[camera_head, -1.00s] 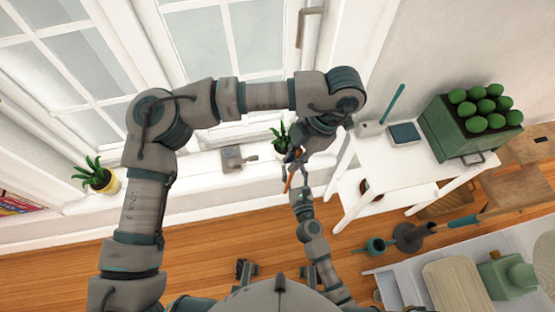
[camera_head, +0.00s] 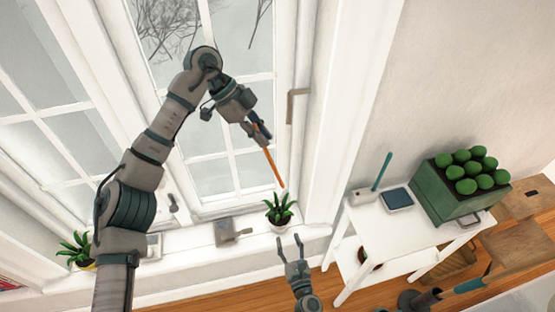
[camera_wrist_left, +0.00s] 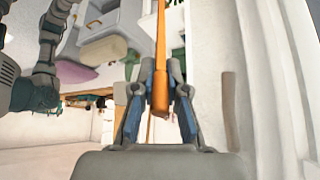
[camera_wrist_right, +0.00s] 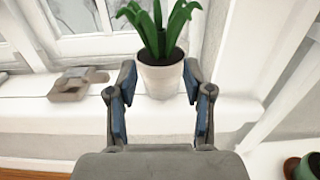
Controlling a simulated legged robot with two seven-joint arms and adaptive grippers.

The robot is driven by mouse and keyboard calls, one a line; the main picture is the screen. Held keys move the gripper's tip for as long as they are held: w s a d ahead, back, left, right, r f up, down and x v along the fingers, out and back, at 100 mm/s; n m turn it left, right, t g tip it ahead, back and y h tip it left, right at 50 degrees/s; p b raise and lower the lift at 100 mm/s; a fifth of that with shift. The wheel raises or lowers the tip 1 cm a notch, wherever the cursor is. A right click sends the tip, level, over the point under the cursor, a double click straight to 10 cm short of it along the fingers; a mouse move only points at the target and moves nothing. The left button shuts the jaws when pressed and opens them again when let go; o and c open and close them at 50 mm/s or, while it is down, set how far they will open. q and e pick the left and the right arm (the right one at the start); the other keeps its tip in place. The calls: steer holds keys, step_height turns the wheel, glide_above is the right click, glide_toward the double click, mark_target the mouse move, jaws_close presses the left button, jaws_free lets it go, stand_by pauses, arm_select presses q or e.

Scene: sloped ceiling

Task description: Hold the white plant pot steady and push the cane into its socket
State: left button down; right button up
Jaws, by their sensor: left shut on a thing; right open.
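The white plant pot (camera_head: 279,227) with a green spiky plant (camera_head: 281,207) stands on the windowsill; it also shows in the right wrist view (camera_wrist_right: 160,80). My left gripper (camera_head: 257,137) is shut on the orange cane (camera_head: 271,163) near its upper end. The cane slants down, its pale lower tip just above the plant. The cane also shows in the left wrist view (camera_wrist_left: 161,55). My right gripper (camera_head: 290,241) is open in front of the pot, and its fingers (camera_wrist_right: 160,88) appear on either side of it with gaps.
A grey metal fitting (camera_head: 228,230) lies on the sill left of the pot. Another potted plant (camera_head: 76,250) stands farther left. A white table (camera_head: 400,232) with a dark tablet (camera_head: 397,199) and a green crate (camera_head: 445,195) is at right.

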mark_target(270, 159)
steer(key=x, duration=1.2)
arm_select(q)
steer(key=w+a+n, duration=0.1)
steer(key=w+a+r+n+t, duration=0.1)
steer(key=shift+n+t+h, duration=0.3)
steer(key=shift+n, duration=0.1)
steer(key=shift+s+d, duration=0.1)
arm_select(e)
jaws_close()
arm_select(q)
steer(key=d+f+y, duration=0.4)
steer(key=d+f, duration=0.3)
steer(key=f, duration=0.5)
steer(key=shift+m, duration=0.4)
